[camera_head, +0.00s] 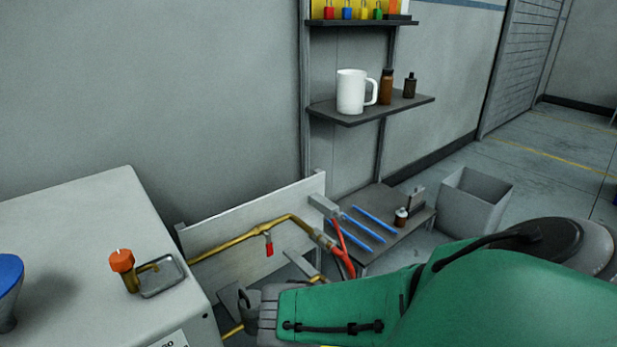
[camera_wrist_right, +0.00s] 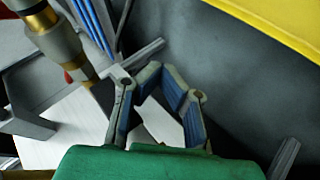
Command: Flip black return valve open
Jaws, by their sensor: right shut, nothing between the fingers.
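My right arm reaches in from the right in the head view, and its gripper (camera_head: 250,305) is low in front of the white pipe panel (camera_head: 250,215). In the right wrist view the gripper (camera_wrist_right: 160,76) is shut with nothing between its fingertips. A dark bar (camera_wrist_right: 102,94) shows beside and behind the fingers, below the brass fitting (camera_wrist_right: 60,45); it may be the black return valve's handle, but the fingers partly cover it and I cannot tell its position. The valve is not clear in the head view. My left gripper is out of view.
A brass pipe with a red-handled valve (camera_head: 268,246) and red hoses (camera_head: 340,250) run along the panel. A white cabinet (camera_head: 90,220) stands left. Blue rods (camera_head: 375,218) lie on a low shelf; a grey bin (camera_head: 473,199) stands right of it.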

